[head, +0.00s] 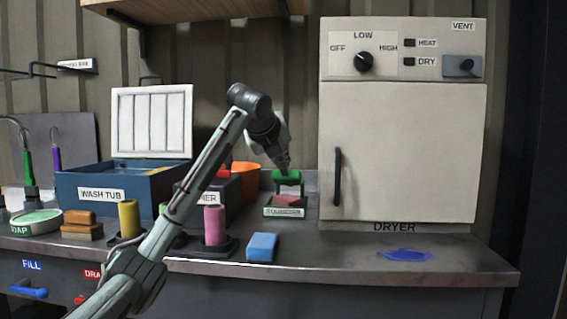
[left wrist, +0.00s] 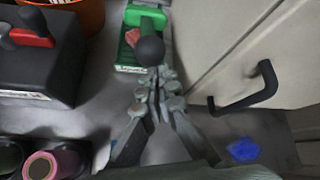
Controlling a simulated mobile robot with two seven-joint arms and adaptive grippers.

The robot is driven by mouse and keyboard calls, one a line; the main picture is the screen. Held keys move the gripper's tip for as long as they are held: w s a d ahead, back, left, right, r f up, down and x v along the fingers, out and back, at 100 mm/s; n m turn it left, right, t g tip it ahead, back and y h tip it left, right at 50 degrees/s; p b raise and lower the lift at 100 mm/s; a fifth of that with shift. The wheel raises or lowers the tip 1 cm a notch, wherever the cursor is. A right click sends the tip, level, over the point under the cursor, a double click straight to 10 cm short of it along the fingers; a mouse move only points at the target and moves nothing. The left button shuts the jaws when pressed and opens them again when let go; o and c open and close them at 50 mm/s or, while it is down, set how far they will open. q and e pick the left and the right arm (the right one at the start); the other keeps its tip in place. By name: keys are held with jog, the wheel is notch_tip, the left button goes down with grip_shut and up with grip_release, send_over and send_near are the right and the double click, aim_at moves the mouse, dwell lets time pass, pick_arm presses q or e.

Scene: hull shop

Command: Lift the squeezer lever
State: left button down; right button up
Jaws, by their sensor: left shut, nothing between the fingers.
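The squeezer (head: 284,211) is a small green-framed box with a pale label, standing on the counter left of the dryer. Its green lever (head: 287,177) shows on top, just under my left gripper (head: 286,168). In the left wrist view the squeezer (left wrist: 131,55) has a dark round knob (left wrist: 150,51) on its green lever, with something red inside. My left gripper (left wrist: 158,82) is shut and empty, its tips at or just short of the knob; I cannot tell whether they touch. My right gripper is not in view.
The dryer (head: 403,150) with a dark handle (head: 337,177) stands close on the right. A dark box with a red switch (left wrist: 35,28) and an orange bucket (head: 246,172) are left of the squeezer. A blue sponge (head: 262,247) and pink roll (head: 214,225) stand in front.

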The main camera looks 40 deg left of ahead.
pick_arm(q)
jog(key=v, duration=1.1)
jog(key=shift+w+d+f, duration=0.1)
jog(key=shift+w, duration=0.05)
